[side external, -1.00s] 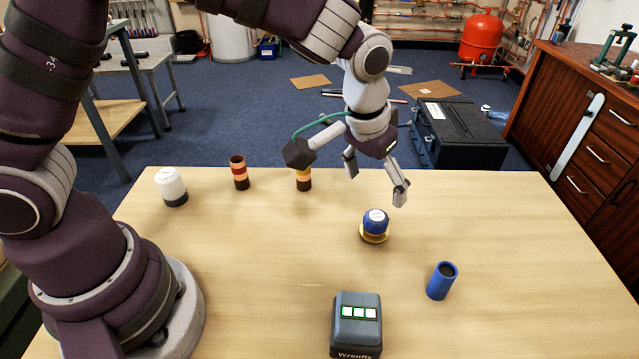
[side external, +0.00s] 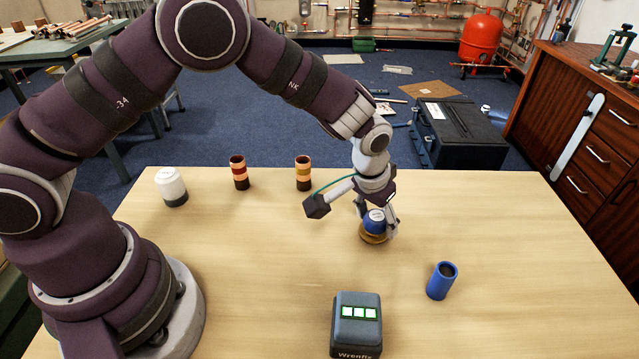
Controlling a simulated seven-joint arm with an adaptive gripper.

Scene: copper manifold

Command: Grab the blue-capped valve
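The blue-capped valve (side external: 375,222) stands upright on the table, with a blue top and a brass-coloured base. My gripper (side external: 377,222) points down over it. One finger is at the valve's left and back, the other at its right side. The fingers are spread around the cap. Whether they touch it is too small to tell.
On the wooden table (side external: 250,280) stand a white-topped jar (side external: 171,187), two copper tubes with coloured bands (side external: 239,172) (side external: 303,173), a blue cylinder (side external: 441,281) and a dark box with lit squares (side external: 356,325).

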